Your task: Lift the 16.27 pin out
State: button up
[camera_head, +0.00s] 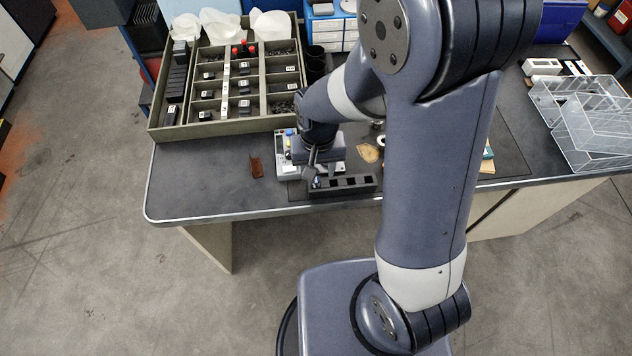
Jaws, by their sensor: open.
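A dark holder block (358,190) with a row of square slots lies near the front edge of the bench. My gripper (313,178) is over the holder's left end, pointing down, with its jaws open. A small light-coloured spot shows between or just below the fingertips at the left slot; I cannot tell whether it is a pin. The other slots look dark and empty. No label reading 16.27 is legible, and the gripper hides part of the left slot.
A compartment tray (225,130) with small labelled parts is at the back left. Clear acrylic trays (590,160) stand at the right. The bench's front left is clear.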

aim_at(316, 179)
jog(key=shift+a+f, duration=0.15)
jog(key=shift+f, duration=0.8)
jog(key=shift+a+f, duration=0.1)
jog(key=shift+f, duration=0.85)
jog(key=shift+c, duration=0.5)
grip_shut()
